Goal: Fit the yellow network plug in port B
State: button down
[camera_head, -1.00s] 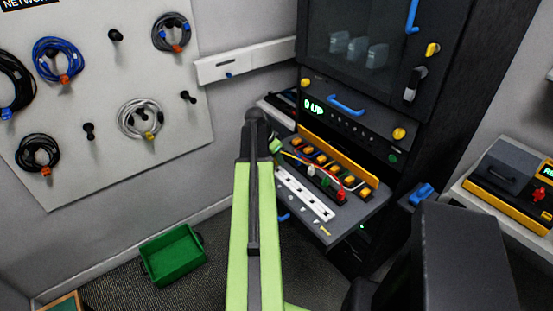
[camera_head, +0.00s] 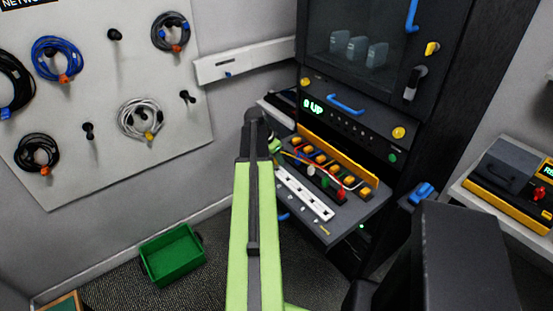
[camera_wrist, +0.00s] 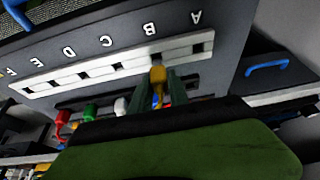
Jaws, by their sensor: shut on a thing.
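In the wrist view, the yellow plug (camera_wrist: 158,75) is held between the fingers of my gripper (camera_wrist: 157,88), which is shut on it. Its front end is at the white port strip (camera_wrist: 100,70), right beside the dark opening of port B (camera_wrist: 155,58). I cannot tell whether the tip is in the opening. The letters A to F show upside down above the strip. In the head view, my gripper (camera_head: 275,146) is at the left end of the strip (camera_head: 305,193), mostly hidden by my arm, and the plug is not clear there.
Red (camera_wrist: 62,117), green (camera_wrist: 90,112) and white (camera_wrist: 121,105) plugs stand beside the strip in the wrist view. A yellow-edged rail (camera_head: 340,153) with several orange plugs lies behind the strip. A green bin (camera_head: 173,255) stands on the floor at left.

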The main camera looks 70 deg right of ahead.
jog(key=shift+f+b, duration=1.3)
jog(key=shift+f, duration=0.05)
dwell(1.0)
dwell(0.3)
jog(key=c, duration=0.7)
grip_release()
notch_tip(320, 180, up, 7)
jog(key=p, duration=0.7)
jog(key=shift+r, duration=0.1)
